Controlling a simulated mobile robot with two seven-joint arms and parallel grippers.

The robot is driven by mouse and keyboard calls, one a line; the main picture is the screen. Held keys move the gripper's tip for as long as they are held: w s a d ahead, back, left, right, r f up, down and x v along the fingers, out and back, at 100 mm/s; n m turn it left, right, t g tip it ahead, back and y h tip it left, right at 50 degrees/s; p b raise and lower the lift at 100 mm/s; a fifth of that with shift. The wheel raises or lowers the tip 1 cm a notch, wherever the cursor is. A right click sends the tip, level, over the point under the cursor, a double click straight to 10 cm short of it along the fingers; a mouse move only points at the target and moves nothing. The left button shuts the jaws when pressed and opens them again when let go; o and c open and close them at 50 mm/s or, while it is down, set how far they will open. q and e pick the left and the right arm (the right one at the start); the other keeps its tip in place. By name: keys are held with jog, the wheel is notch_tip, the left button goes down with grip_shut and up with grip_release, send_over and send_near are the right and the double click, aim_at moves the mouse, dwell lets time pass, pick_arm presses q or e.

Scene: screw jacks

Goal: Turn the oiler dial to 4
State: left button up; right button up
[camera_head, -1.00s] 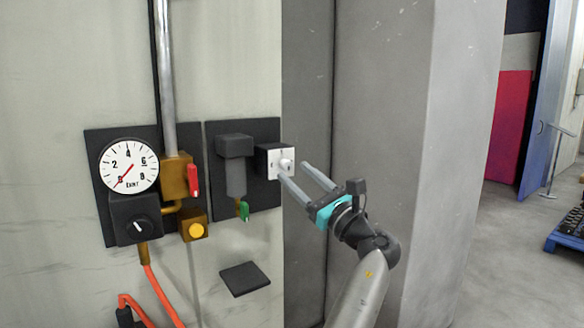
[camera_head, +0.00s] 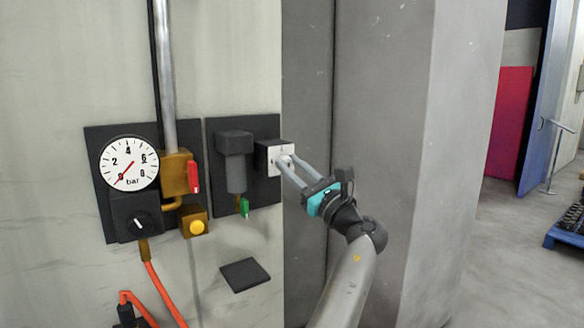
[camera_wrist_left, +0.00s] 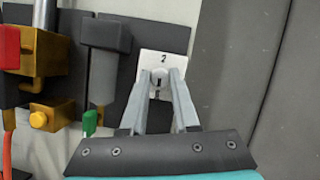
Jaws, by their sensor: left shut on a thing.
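The oiler dial is a small pale round knob (camera_wrist_left: 159,75) on a white square plate (camera_head: 276,151) at the right side of the oiler's dark panel. The left wrist view shows a "2" above the knob and a dark mark on the knob's face. Other numbers are hidden or too small to read. My left gripper (camera_head: 287,161) is shut on the knob, with one finger on each side of it; its fingers also show in the left wrist view (camera_wrist_left: 159,84). My right gripper is not in view.
Left of the dial are a dark cylinder unit (camera_head: 236,165) with a green tap (camera_head: 244,207), a red lever (camera_head: 193,176), a yellow button (camera_head: 198,227), a gauge (camera_head: 129,163) near 0 bar and a black knob (camera_head: 139,222). A grey wall recess lies to the right.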

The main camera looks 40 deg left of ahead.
pick_arm(q)
grip_shut()
